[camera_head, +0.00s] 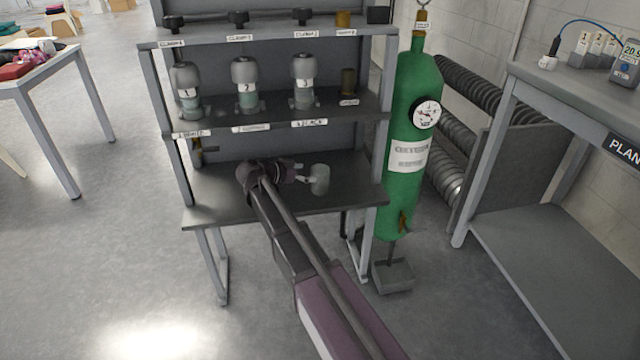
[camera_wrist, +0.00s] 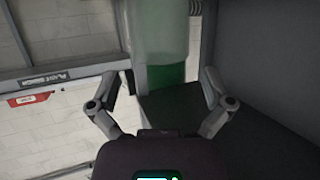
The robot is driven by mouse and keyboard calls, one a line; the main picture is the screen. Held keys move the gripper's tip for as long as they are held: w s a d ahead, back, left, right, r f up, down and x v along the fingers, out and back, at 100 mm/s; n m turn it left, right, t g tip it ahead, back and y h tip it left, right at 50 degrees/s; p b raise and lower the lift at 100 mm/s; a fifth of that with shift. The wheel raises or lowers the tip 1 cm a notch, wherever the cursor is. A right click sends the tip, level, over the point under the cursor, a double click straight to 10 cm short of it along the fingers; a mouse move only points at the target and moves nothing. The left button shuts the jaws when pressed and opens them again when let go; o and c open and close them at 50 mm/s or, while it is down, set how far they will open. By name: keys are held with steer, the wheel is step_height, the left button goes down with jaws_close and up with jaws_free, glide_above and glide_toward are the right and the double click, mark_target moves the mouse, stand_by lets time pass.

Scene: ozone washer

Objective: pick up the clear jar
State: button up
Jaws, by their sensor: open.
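The clear jar (camera_head: 320,179) stands upright on the lowest dark shelf of the rack, near its right side. My gripper (camera_head: 303,174) is at that shelf with its fingers pointing right, toward the jar. In the wrist view the pale see-through jar (camera_wrist: 160,35) is straight ahead, in line with the gap between the fingers. My gripper (camera_wrist: 163,82) is open there, one finger to each side. I cannot tell whether either finger touches the jar. My arm hides part of the shelf.
The shelf above (camera_head: 270,112) holds several grey-capped jars close over my gripper. A green oxygen cylinder (camera_head: 408,120) stands right of the rack. A bench (camera_head: 530,90) is at the right and a white table (camera_head: 35,70) at the left. The floor between is clear.

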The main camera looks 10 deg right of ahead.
mark_target(320, 172)
steer(key=shift+b+x, duration=1)
steer(key=shift+x, duration=1.65)
steer(key=shift+a, duration=0.1)
steer(key=shift+c, duration=0.2)
steer(key=c, duration=1)
